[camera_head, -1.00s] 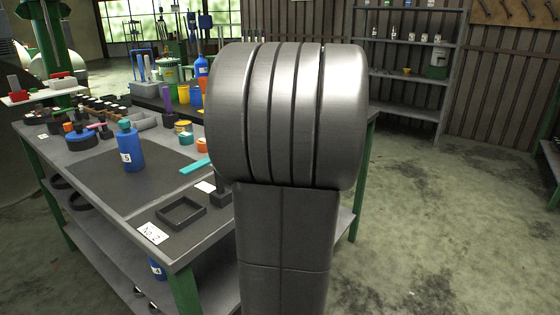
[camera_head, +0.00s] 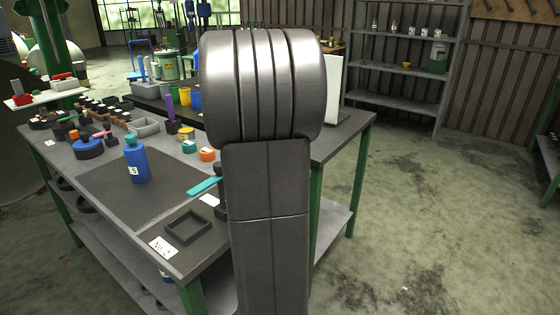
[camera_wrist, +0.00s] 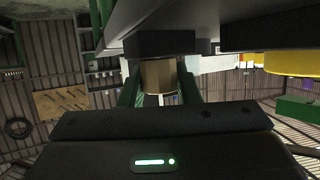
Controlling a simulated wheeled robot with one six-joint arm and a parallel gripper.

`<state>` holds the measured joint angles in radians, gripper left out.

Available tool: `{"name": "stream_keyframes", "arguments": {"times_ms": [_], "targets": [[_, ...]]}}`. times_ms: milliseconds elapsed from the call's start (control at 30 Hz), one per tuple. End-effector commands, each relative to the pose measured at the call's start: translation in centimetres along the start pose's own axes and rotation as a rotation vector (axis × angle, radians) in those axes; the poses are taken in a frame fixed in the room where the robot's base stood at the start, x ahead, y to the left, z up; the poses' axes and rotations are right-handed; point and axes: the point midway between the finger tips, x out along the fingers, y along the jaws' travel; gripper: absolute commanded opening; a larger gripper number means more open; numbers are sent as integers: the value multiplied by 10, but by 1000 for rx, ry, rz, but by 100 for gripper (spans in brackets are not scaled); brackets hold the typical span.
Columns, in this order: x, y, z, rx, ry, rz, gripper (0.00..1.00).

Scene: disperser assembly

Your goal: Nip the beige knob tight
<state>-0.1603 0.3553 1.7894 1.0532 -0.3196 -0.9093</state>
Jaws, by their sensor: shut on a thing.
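In the wrist view the beige knob (camera_wrist: 157,74) is a short tan-brown cylinder against a dark block (camera_wrist: 160,43). My gripper (camera_wrist: 159,88) has its two dark green fingers on either side of the knob and is shut on it. The fingers partly cover the knob's sides. In the head view my own arm fills the middle and hides both the gripper and the knob.
The workbench (camera_head: 115,190) holds a blue bottle (camera_head: 137,163), a black square tray (camera_head: 187,227), a teal piece (camera_head: 204,187) and several small parts. A white panel (camera_head: 334,90) stands behind my arm. Floor to the right is clear.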

Motion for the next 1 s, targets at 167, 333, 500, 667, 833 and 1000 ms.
{"name": "stream_keyframes", "arguments": {"times_ms": [167,333,500,667,833,1000], "targets": [[-1,-1,-3,20,-2,50,7],[-1,0,-1,31,0,78,7],[-1,0,0,34,1,88,7],[-1,0,1,34,1,90,7],[-1,0,1,34,1,89,7],[-1,0,1,34,1,89,51]]}}
